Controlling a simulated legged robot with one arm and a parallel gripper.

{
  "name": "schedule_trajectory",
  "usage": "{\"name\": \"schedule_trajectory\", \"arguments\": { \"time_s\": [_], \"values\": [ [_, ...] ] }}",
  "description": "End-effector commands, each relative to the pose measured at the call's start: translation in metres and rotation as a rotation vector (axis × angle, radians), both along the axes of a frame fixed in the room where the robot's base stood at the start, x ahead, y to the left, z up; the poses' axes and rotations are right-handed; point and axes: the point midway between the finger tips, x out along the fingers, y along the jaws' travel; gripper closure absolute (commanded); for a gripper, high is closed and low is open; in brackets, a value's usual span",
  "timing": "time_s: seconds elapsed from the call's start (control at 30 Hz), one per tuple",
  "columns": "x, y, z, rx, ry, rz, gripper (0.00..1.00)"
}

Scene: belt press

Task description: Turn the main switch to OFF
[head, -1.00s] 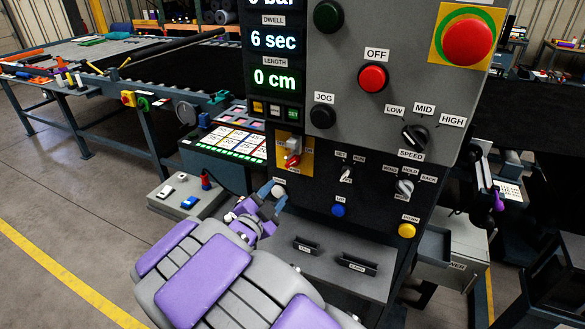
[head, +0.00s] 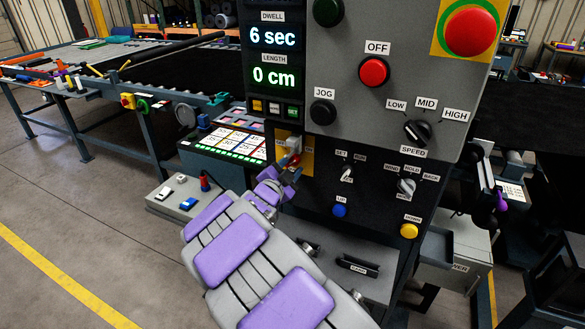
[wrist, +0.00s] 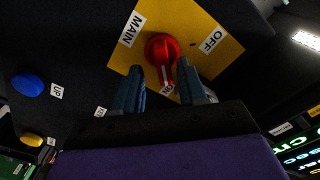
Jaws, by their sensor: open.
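The main switch is a red rotary knob (wrist: 161,47) on a yellow plate (wrist: 198,28) marked MAIN, OFF and ON. Its white pointer line points at the ON label, which is partly hidden behind my gripper. In the head view the yellow plate (head: 308,158) is on the dark panel below the display, with the knob mostly hidden. My gripper (wrist: 160,68) is open, its two blue fingertips at either side of the knob's lower part. I cannot tell whether they touch it. In the head view my gripper (head: 288,173) is right in front of the switch.
A blue UP button (head: 339,210), a yellow DOWN button (head: 409,231) and selector knobs (head: 406,186) are to the right on the panel. A red OFF button (head: 373,72) and a large red button (head: 470,31) are above. A grey control box (head: 184,200) stands at left.

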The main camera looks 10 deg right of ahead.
Motion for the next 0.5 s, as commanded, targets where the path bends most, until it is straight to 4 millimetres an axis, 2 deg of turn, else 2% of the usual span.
{"name": "schedule_trajectory", "arguments": {
  "time_s": [0.37, 0.5],
  "values": [
    [0.004, -0.012, 0.0, 0.008, 0.0, -0.001, 0.58],
    [0.004, -0.014, 0.0, 0.009, 0.0, 0.0, 0.7]
  ]
}}
